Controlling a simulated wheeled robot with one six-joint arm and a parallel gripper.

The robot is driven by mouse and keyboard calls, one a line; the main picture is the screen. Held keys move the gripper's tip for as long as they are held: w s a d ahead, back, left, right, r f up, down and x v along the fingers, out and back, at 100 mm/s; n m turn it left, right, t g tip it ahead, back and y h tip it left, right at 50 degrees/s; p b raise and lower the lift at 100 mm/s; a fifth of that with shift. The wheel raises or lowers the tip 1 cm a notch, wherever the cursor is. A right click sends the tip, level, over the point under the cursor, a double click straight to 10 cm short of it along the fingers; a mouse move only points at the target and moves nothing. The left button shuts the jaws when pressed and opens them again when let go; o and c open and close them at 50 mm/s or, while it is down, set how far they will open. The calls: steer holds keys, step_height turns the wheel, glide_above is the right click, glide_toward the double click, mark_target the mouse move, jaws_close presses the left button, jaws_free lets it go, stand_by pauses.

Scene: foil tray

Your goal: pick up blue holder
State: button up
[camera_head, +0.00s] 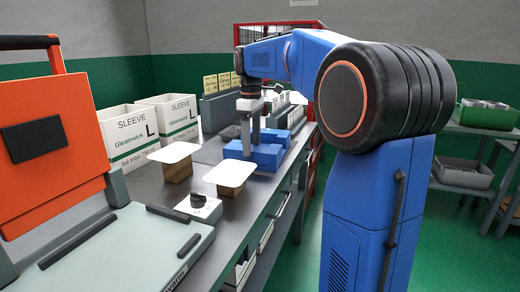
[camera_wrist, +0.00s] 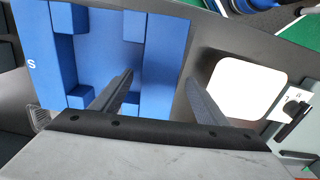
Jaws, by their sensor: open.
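The blue holder (camera_head: 265,159) sits on the grey bench in the head view, below my gripper (camera_head: 251,150). In the wrist view the holder (camera_wrist: 159,45) fills the upper left, with raised blocks, an open middle and a white letter S on its left side. My gripper (camera_wrist: 160,77) is open and empty. Its left finger overlaps the holder's inner part and its right finger is over the bench just outside, with the holder's right wall between them. Whether the fingers touch the holder is unclear.
A small white box with a black knob (camera_head: 198,207) and an orange-lidded machine (camera_head: 60,135) are nearer. Sleeve cartons (camera_head: 128,135) line the left.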

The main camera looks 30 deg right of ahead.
mark_target(252, 150)
steer(key=shift+f, duration=1.65)
steer(key=c, duration=1.4)
steer(key=shift+c, duration=1.3)
steer(key=shift+r, duration=0.15)
